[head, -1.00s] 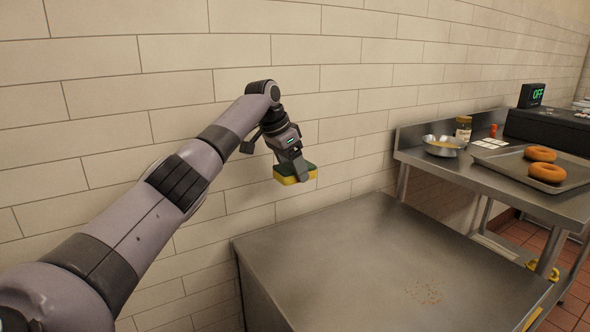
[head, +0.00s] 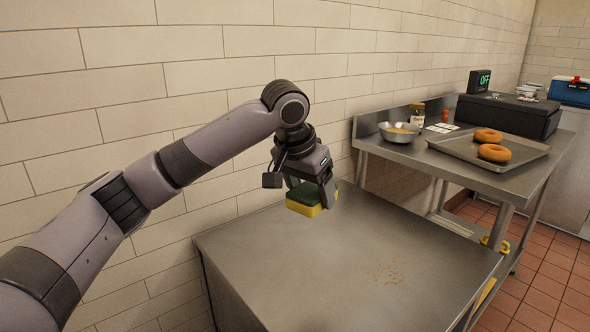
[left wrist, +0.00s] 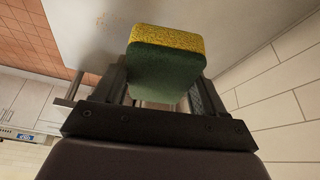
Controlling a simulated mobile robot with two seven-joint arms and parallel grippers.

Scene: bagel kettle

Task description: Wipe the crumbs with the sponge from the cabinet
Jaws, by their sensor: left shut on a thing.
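My left gripper (head: 318,196) is shut on a green and yellow sponge (head: 303,205) and holds it above the back part of the steel cabinet top (head: 270,265). The sponge also shows in the left wrist view (left wrist: 165,65), held between the two fingers, with the green side facing the camera and a yellow layer beyond it. Brown crumbs (head: 387,273) lie in a small patch on the right front part of the cabinet top, apart from the sponge. My right gripper is not in view.
A steel table (head: 505,185) stands to the right, with a bowl (head: 399,134), a jar (head: 417,117) and a tray (head: 460,150) of two bagels (head: 494,153). A tiled wall (head: 110,120) runs behind the cabinet. The cabinet top is otherwise clear.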

